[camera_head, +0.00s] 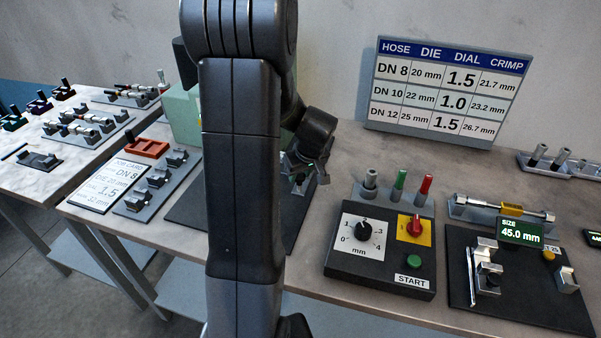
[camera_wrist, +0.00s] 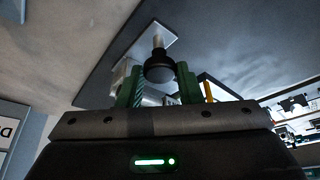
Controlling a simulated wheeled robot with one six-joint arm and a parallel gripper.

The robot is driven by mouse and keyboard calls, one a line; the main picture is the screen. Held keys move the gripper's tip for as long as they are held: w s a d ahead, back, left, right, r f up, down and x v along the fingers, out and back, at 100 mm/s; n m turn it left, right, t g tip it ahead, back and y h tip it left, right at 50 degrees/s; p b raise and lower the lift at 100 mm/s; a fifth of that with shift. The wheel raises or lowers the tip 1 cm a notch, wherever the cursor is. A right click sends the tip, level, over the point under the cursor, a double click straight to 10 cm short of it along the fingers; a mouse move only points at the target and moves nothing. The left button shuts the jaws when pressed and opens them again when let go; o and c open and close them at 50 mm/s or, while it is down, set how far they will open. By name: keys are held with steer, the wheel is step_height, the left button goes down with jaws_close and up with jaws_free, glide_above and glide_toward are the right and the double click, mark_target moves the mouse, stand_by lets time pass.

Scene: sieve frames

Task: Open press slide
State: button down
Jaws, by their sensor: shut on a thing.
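The press's pale green housing (camera_head: 181,118) stands at the back of the table, largely hidden behind my arm in the head view. A dark base plate (camera_head: 188,208) lies in front of it. My gripper (camera_head: 303,178) is low beside the press, right of my arm. In the wrist view my gripper (camera_wrist: 160,88) has its green fingers on either side of a black round knob (camera_wrist: 159,70) on a pale shaft, and is shut on it. The slide itself is mostly hidden, so I cannot tell how far it stands open.
A control box (camera_head: 380,249) with dial, red switch and START button stands to the right. Beyond it is a black gauge plate (camera_head: 520,298). A chart (camera_head: 446,88) leans on the wall. A job card (camera_head: 109,187) and a die rack (camera_head: 157,184) lie left of the press.

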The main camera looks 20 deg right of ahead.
steer(key=s+a+b, duration=0.1)
steer(key=s+a, duration=0.2)
steer(key=s, duration=0.1)
steer(key=s+a+b, duration=0.2)
steer(key=s+a, duration=0.1)
steer(key=s, duration=0.1)
steer(key=s+a+b, duration=0.2)
steer(key=s+a, duration=0.2)
steer(key=s, duration=0.1)
steer(key=shift+s, duration=0.1)
steer(key=c, duration=1)
jaws_free()
steer(key=shift+c, duration=0.2)
steer(key=shift+r, duration=0.1)
steer(key=v, duration=1.3)
steer(key=shift+s+r, duration=0.15)
steer(key=shift+r, duration=0.15)
steer(key=x, duration=1.4)
steer(key=shift+d, duration=0.1)
steer(key=shift+s, duration=0.15)
